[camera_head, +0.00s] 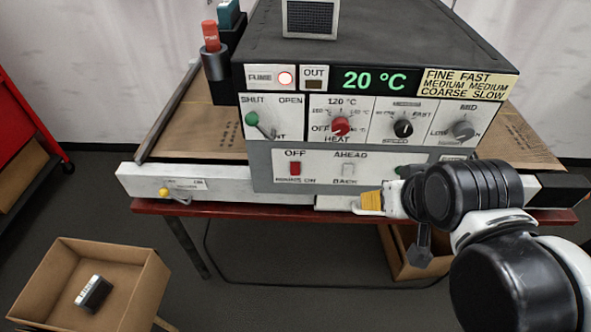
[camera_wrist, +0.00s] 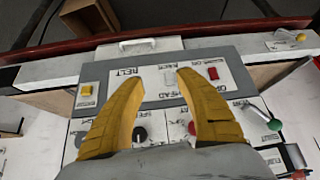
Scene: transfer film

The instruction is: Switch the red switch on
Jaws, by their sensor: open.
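The red switch (camera_head: 295,168) is a small rocker on the lower grey-and-white panel of the machine, between an OFF label above and an ON label below. It also shows in the wrist view (camera_wrist: 213,73), upside down, just beyond the right finger's tip. My gripper (camera_head: 371,202) is to the right of the red switch and lower, in front of the panel's lower edge. In the wrist view its yellow fingers (camera_wrist: 158,78) are spread apart with nothing between them. I cannot tell which way the rocker is tipped.
A white switch (camera_head: 348,169) marked AHEAD and BACK sits right of the red one. Above are a red heat knob (camera_head: 340,126), a black knob (camera_head: 403,128) and a green-tipped lever (camera_head: 252,119). A yellow button (camera_wrist: 87,87) is left in the wrist view. A cardboard box (camera_head: 140,262) stands lower left.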

